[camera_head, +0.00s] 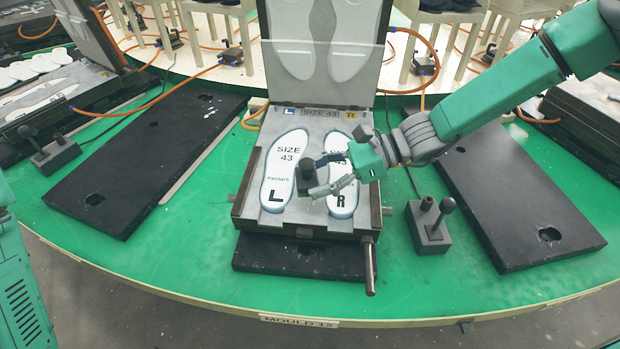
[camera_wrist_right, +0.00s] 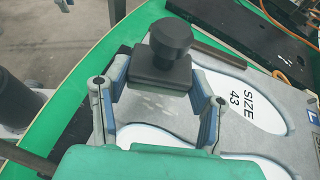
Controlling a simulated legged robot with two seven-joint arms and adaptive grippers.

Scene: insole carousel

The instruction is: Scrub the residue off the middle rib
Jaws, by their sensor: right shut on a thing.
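The open mould (camera_head: 250,205) holds a left insole (camera_head: 283,165) marked L and a right insole (camera_head: 343,200) marked R, both labelled size 43. The grey middle rib (camera_head: 309,208) runs between them. Pale streaks of residue (camera_wrist_right: 148,103) show on it in the wrist view. My right gripper (camera_head: 318,176) is shut on a dark block with a round knob (camera_wrist_right: 165,72), which also shows in the head view (camera_head: 306,172). The block is over the rib; I cannot tell whether it touches. The gripper covers part of the right insole. My left gripper is out of view.
The raised lid (camera_head: 321,85) stands behind the mould. A metal handle (camera_head: 370,265) sticks out at its front right. A dark box with two knobbed posts (camera_head: 430,235) stands right of it. Black plates (camera_head: 145,165) (camera_head: 515,205) lie on either side on the green table.

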